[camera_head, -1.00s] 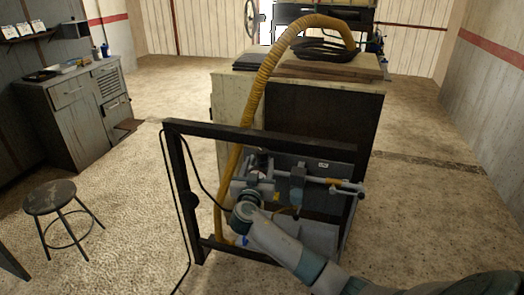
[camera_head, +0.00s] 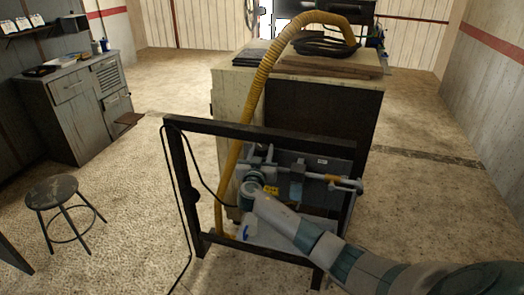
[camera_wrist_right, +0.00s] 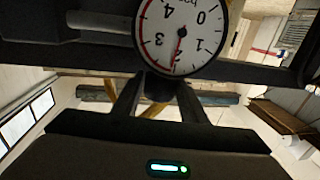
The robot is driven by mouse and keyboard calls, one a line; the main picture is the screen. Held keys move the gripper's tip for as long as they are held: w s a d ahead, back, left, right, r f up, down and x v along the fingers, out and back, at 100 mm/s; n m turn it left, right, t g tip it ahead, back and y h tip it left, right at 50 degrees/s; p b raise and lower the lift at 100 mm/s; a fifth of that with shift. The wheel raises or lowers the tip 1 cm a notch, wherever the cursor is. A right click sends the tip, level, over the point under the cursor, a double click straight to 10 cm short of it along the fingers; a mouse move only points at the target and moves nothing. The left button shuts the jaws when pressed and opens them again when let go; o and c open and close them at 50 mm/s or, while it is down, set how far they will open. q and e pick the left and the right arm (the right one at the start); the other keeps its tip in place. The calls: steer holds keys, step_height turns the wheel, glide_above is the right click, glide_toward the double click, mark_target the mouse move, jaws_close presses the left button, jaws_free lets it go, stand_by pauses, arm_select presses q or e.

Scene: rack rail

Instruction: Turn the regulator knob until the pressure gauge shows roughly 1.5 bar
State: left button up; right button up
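The pressure gauge (camera_wrist_right: 184,30) has a white dial with a red arc and fills the top of the right wrist view, upside down. Its needle points close to the 2 mark. The dark regulator knob (camera_wrist_right: 160,88) is just below the gauge in that view. My right gripper (camera_wrist_right: 160,92) has its two fingers on either side of the knob, apparently closed against it. In the head view my right wrist hides the knob and the gauge face. The regulator assembly with its pipe (camera_head: 318,178) is mounted in the black frame. My left gripper is not in view.
The black frame (camera_head: 270,134) surrounds the work area, with a yellow hose (camera_head: 262,75) and a black cable beside it. A cabinet (camera_head: 340,105) stands behind. A stool (camera_head: 52,192) and a grey workbench (camera_head: 85,105) are at the left. The floor at right is open.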

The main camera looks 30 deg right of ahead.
steer(key=c, duration=0.5)
steer(key=shift+f+n+t+y+b, duration=0.15)
steer(key=shift+n+t+y+b, duration=0.35)
steer(key=shift+y+b, duration=0.15)
steer(key=shift+n+t+y+b, duration=0.4)
steer(key=shift+n+y+b, duration=0.1)
steer(key=shift+y+b, duration=0.15)
steer(key=shift+d+n+t+y, duration=0.1)
steer(key=shift+n+t+y, duration=0.4)
steer(key=shift+n+y, duration=0.3)
steer(key=shift+r+n+t+y+b, duration=0.15)
steer(key=shift+n+t+y, duration=0.15)
steer(key=shift+n+y, duration=0.5)
steer(key=shift+r+n+t+y+b, duration=0.15)
steer(key=shift+n+t+y, duration=0.2)
steer(key=shift+y, duration=0.75)
steer(key=shift+f, duration=0.1)
